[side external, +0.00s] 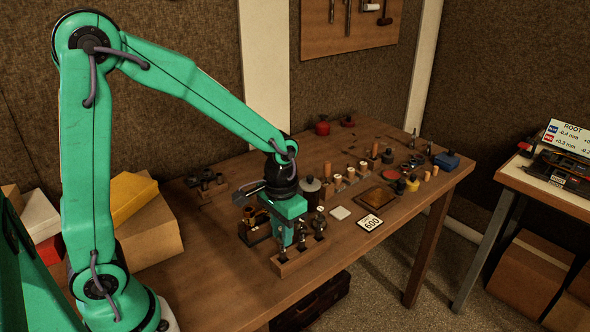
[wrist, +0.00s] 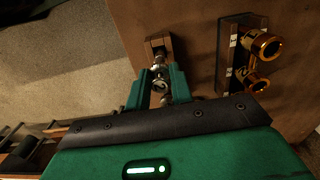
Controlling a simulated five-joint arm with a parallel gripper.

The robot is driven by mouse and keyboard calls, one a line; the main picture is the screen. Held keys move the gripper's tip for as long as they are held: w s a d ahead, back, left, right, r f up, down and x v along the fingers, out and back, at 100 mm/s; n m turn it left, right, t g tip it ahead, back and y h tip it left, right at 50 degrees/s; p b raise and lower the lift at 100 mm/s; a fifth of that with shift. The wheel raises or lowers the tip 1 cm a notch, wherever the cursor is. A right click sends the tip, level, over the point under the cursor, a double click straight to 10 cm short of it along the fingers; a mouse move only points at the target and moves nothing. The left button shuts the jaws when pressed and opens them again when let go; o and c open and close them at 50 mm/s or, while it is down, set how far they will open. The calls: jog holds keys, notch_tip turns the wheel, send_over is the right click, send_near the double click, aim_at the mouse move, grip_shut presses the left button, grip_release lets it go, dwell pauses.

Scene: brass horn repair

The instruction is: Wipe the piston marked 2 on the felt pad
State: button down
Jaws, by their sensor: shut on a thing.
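My gripper (side external: 285,243) points down over the wooden piston rack (side external: 298,259), at its left end. In the wrist view its green fingers (wrist: 161,88) are shut on a metal piston (wrist: 160,84). I cannot read a number on that piston. Two other metal pistons stand upright in the rack, one in the middle (side external: 301,238) and one at the right (side external: 319,224). I cannot tell whether the held piston is clear of the rack. A small pale square (side external: 340,212), perhaps the felt pad, lies flat on the bench to the right of the rack.
A block with brass tubes and white labels (wrist: 236,52) stands beside the rack, right in the wrist view. A card reading 600 (side external: 369,223), an amber-brown square (side external: 376,198) and several jars and corks crowd the bench further right.

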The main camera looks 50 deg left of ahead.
jog(key=shift+r, duration=3.8)
jog(key=shift+r, duration=0.3)
notch_tip(320, 180, up, 11)
jog(key=w+a+r, duration=0.2)
jog(key=w, duration=1)
jog(key=w+a+f, duration=0.1)
jog(key=w+a, duration=0.1)
jog(key=w, duration=0.5)
jog(key=w+a+f, duration=0.2)
jog(key=w, duration=0.4)
notch_tip(320, 180, down, 12)
jog(key=shift+f, duration=0.15)
jog(key=shift+d+f, duration=0.1)
jog(key=shift+f, duration=0.1)
jog(key=shift+f, duration=2.6)
